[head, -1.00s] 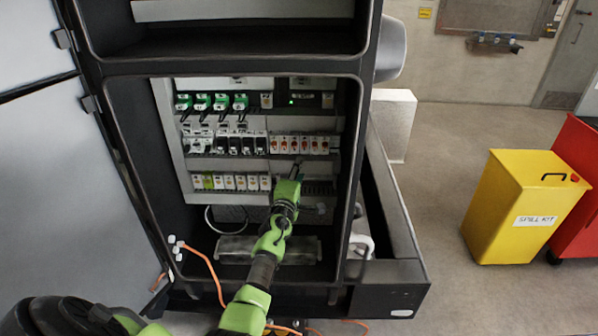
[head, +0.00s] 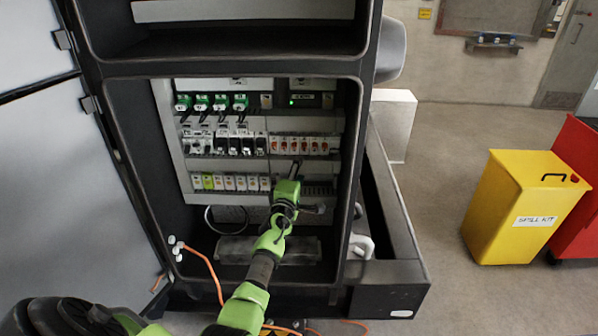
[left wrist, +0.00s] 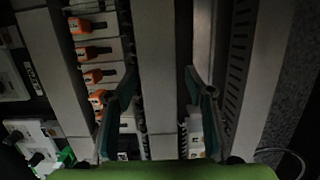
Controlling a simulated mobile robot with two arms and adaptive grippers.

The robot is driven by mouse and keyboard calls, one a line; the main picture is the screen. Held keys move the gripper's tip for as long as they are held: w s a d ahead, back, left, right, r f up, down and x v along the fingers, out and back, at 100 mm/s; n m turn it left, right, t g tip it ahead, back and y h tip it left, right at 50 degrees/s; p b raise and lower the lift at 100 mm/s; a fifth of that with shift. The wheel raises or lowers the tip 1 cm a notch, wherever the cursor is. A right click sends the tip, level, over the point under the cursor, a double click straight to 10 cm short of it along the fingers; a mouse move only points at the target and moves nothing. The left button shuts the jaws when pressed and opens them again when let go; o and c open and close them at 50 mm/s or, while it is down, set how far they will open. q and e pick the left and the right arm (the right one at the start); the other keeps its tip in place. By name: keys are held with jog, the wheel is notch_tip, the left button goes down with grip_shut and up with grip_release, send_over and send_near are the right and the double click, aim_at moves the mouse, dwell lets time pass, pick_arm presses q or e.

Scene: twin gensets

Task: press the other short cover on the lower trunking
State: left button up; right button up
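My left gripper (head: 294,168) is in front of the right part of the panel, between the red-orange switch row and the lower trunking. In the left wrist view its fingers (left wrist: 163,98) are apart, either side of a plain grey trunking strip (left wrist: 162,40), with nothing between them held. Contact cannot be told. My right gripper is not in view.
Orange-handled switches (head: 300,145) and a row of pale modules (head: 230,182) flank the gripper. The cabinet's right frame (head: 352,180) is close beside my arm. An orange cable (head: 207,265) hangs at the lower left. A yellow spill kit bin (head: 515,205) stands clear at right.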

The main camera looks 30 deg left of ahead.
pick_arm(q)
jog(key=shift+r, duration=0.15)
jog(key=v, duration=0.8)
